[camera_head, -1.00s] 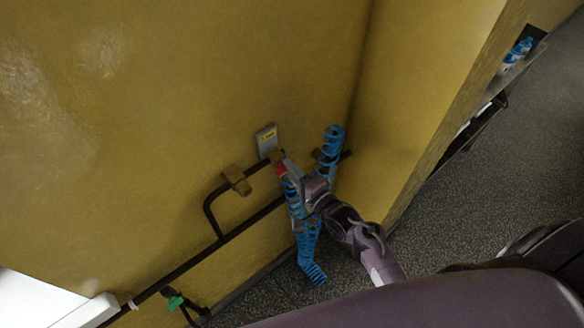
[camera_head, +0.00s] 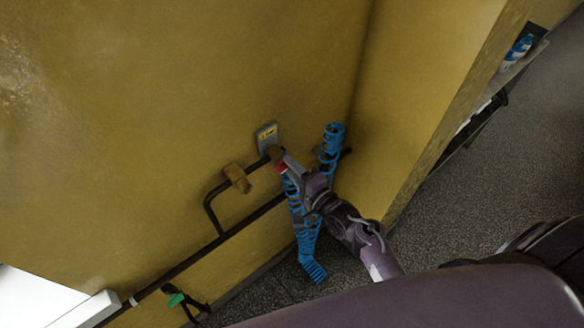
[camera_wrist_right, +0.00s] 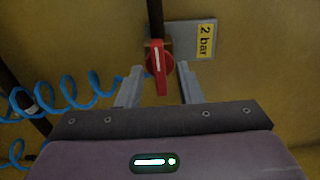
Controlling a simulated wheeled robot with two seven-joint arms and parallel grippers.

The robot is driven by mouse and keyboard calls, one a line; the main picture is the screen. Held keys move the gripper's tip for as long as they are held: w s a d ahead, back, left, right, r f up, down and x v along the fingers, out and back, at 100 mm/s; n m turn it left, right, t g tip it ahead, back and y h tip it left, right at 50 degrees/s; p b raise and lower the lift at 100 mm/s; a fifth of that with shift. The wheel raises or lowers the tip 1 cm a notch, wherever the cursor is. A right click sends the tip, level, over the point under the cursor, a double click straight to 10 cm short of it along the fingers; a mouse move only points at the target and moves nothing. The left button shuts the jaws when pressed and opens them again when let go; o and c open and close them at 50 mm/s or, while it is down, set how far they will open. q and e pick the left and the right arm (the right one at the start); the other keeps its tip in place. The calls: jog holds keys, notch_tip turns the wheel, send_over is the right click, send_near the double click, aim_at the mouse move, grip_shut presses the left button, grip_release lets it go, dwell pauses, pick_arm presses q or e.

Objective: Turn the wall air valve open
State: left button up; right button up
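The wall air valve has a red handle (camera_wrist_right: 157,66) with a white stripe, on a brass body on a dark pipe. In the right wrist view the handle lies between the two fingers of my right gripper (camera_wrist_right: 157,84), with a gap on each side. My right gripper is open around the handle's lower part. In the head view the gripper (camera_head: 283,164) is at the wall, and only a bit of the red handle (camera_head: 282,169) shows beside it. A grey plate with a yellow "2 bar" label (camera_wrist_right: 205,41) is beside the valve. My left gripper is not in view.
A coiled blue hose (camera_head: 309,250) hangs around and behind my right arm. A dark pipe (camera_head: 190,262) runs along the yellow wall, with a brass block (camera_head: 237,178) on it. A green-handled fitting (camera_head: 175,299) is lower left. A shelf with blue bottles (camera_head: 521,46) is far right.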

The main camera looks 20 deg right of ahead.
jog(key=b+v, duration=0.2)
jog(key=v, duration=0.5)
jog(key=shift+s+d, duration=0.15)
jog(key=shift+s, duration=0.15)
jog(key=s+a+f+n+g+h+b, duration=0.1)
jog(key=s+f+n+g+b, duration=0.15)
jog(key=f, duration=0.95)
jog(key=s+f+n+g+h+b, duration=0.1)
jog(key=s+f+n+g+b, duration=0.2)
jog(key=f, duration=0.8)
jog(key=s+a+f+n+g+h+b, duration=0.15)
jog(key=s+f, duration=0.35)
jog(key=f, duration=0.7)
jog(key=s+d+f+n+g+h+b, duration=0.1)
jog(key=s+d+f+n+g, duration=0.1)
jog(key=s+f, duration=0.4)
jog(key=s+d+f+n+g+b, duration=0.2)
jog(key=s+f+n+g, duration=0.2)
jog(key=s+f, duration=0.3)
jog(key=s+d+f+n+g+h+b, duration=0.1)
jog(key=s+d+f+n+g+b, duration=0.1)
jog(key=s+f, duration=0.5)
jog(key=s+n+g, duration=0.1)
jog(key=s, duration=0.2)
jog(key=shift+d+n+h, duration=0.35)
jog(key=shift+n, duration=0.05)
